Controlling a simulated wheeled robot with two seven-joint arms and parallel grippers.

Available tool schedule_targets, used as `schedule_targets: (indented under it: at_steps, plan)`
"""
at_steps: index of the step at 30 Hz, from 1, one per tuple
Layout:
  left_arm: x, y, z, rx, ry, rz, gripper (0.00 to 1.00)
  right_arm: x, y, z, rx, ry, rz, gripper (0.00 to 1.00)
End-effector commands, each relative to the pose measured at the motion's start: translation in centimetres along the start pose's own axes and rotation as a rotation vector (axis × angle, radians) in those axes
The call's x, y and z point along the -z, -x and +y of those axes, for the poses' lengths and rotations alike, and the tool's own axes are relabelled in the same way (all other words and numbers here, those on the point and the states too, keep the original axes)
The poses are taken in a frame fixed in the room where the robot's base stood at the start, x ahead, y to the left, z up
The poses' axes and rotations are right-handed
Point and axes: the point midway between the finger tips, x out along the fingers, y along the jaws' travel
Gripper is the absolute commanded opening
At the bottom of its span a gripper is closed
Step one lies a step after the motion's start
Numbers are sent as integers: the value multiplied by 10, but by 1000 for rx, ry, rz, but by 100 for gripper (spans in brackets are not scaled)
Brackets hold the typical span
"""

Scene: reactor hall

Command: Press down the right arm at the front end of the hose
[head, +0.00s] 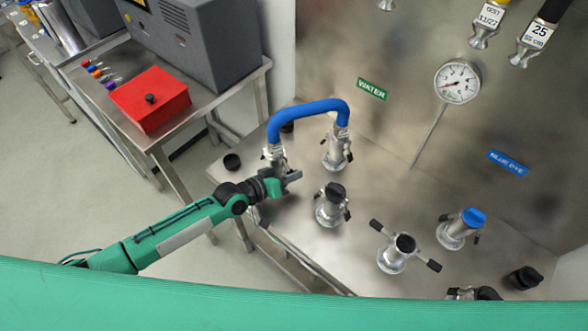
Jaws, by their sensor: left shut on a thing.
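The blue hose (309,107) arches between two metal couplings on the steel worktop. Its front end (273,153) is the left one, sitting on an upright fitting. Its back end (338,140) is on another fitting to the right. My left gripper (292,177) is at the lower right side of the front end, shut on its right arm. The jaws hide most of that arm and the lower part of the fitting. My right gripper is not in view.
Several capped fittings stand to the right: a black-capped one (333,203), one with spread arms (396,252) and a blue-capped one (461,228). A pressure gauge (457,82) is on the steel wall.

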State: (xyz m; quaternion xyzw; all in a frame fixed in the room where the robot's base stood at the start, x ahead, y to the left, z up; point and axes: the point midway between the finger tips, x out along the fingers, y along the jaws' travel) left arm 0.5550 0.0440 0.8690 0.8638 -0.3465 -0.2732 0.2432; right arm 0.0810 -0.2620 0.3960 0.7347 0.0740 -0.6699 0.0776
Motion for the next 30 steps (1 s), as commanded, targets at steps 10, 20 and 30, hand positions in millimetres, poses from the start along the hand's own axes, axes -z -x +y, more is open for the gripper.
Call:
schedule_targets:
  at_steps: [10,20,30]
  plan:
    - [1,1,-10,75,-181,-1,0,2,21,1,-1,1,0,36]
    - [1,0,-11,76,-184,0,14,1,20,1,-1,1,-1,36]
    - [2,1,-12,78,-184,0,30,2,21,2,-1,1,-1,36]
